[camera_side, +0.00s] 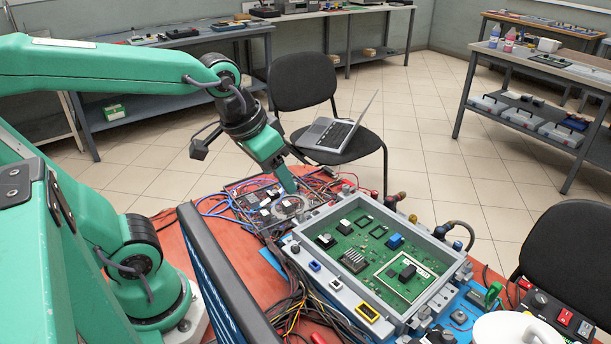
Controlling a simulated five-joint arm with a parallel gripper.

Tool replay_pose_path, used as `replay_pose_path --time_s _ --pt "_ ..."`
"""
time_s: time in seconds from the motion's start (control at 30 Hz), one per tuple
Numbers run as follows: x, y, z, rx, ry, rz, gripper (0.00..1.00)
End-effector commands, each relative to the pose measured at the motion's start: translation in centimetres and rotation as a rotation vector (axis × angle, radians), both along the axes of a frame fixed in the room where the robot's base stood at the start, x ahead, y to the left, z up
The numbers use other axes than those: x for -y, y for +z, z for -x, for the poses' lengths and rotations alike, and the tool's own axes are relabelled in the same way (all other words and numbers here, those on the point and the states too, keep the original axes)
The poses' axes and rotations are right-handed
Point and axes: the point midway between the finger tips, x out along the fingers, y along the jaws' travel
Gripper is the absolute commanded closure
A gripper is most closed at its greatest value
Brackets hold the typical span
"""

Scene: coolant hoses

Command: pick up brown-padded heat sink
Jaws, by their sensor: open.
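A finned grey heat sink (354,261) sits on the left part of the green circuit board (375,225) inside the open grey case. It is small in this view, and I cannot clearly make out a brown pad on it. My gripper (288,185) is open, pointing down above the cluttered electronics behind the case's far left corner. It is apart from the heat sink, farther back and to the left of it. Its green finger shows; the rest of the jaws is hard to make out.
The grey case (453,283) has raised walls around the board. A blue component (395,241), a white block (345,227) and black chips stand near the heat sink. Loose cables (293,310) lie along the left. A dark panel (222,275) rises at the front left.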

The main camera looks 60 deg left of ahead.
Motion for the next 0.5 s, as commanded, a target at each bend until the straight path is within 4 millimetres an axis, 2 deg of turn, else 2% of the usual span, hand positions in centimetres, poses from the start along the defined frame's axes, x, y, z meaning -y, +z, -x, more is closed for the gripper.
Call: replay_pose_path --time_s 0.27,0.5 --pt "1.5 -1.7 -4.0 -0.101 0.015 0.015 0.4" --pt "3.1 -4.0 -7.2 -0.184 0.03 0.02 0.4"
